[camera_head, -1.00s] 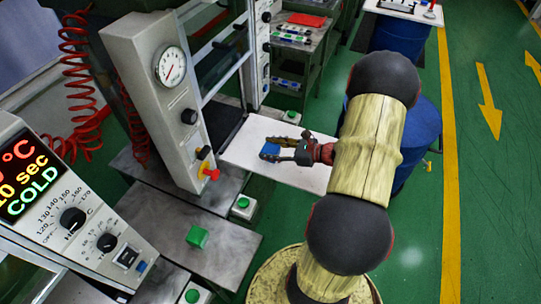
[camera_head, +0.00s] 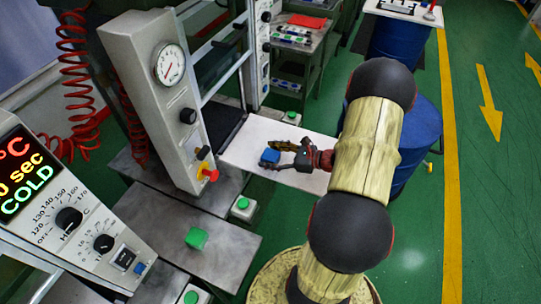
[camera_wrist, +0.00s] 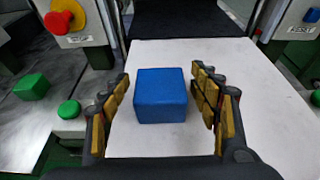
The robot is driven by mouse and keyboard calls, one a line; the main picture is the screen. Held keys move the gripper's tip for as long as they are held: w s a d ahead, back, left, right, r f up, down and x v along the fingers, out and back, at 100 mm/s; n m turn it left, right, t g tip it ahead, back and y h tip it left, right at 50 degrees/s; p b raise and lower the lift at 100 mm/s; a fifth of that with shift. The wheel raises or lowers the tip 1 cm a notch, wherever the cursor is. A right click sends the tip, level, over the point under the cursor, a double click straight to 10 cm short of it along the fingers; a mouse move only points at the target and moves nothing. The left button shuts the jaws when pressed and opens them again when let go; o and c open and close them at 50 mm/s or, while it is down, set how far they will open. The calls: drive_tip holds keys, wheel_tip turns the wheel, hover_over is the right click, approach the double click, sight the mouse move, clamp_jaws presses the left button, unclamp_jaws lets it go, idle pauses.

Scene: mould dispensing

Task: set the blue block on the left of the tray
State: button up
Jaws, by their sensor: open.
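The blue block (camera_head: 270,156) sits on the white tray (camera_head: 240,152), toward its left part in the head view. In the wrist view the blue block (camera_wrist: 161,95) rests on the white surface (camera_wrist: 225,70) between my two fingers, with a gap on each side. My gripper (camera_head: 284,153) is open beside the block in the head view, its fingers pointing left. It also shows open in the wrist view (camera_wrist: 162,112), with no finger touching the block.
A green block (camera_head: 197,238) lies on the grey metal table (camera_head: 225,258). A grey gauge panel (camera_head: 165,100) with a red-and-yellow knob (camera_head: 208,174) stands left of the tray. A blue barrel (camera_head: 415,145) stands behind my arm. The green floor at right is clear.

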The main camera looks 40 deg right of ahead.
drive_tip(key=shift+r, duration=0.15)
drive_tip(key=shift+s+d+r, duration=0.1)
drive_tip(key=shift+s, duration=0.1)
drive_tip(key=p+v, duration=0.2)
drive_tip(key=v, duration=0.9)
drive_tip(key=shift+s+d, duration=0.15)
drive_tip(key=shift+s, duration=0.1)
drive_tip(key=w+a+r+n+g+y, duration=0.1)
drive_tip(key=a+r+n+g, duration=0.45)
drive_tip(key=a+n, duration=0.35)
drive_tip(key=w+a+r+n+g+y, duration=0.15)
drive_tip(key=a+r+n+g, duration=0.35)
drive_tip(key=a, duration=0.6)
drive_tip(key=s+a+r+n+t+h, duration=0.1)
drive_tip(key=s+a+r+n+h, duration=0.2)
drive_tip(key=r+n, duration=0.4)
drive_tip(key=s+a+r+n+t+h, duration=0.2)
drive_tip(key=s+a+r+n+h, duration=0.1)
drive_tip(key=a+r+n, duration=0.4)
drive_tip(key=a+n+h, duration=0.1)
drive_tip(key=n, duration=0.2)
drive_tip(key=shift+s+a+n+h, duration=0.15)
drive_tip(key=shift+s+n+h, duration=0.1)
drive_tip(key=shift+n+h, duration=0.1)
drive_tip(key=shift+f, duration=0.1)
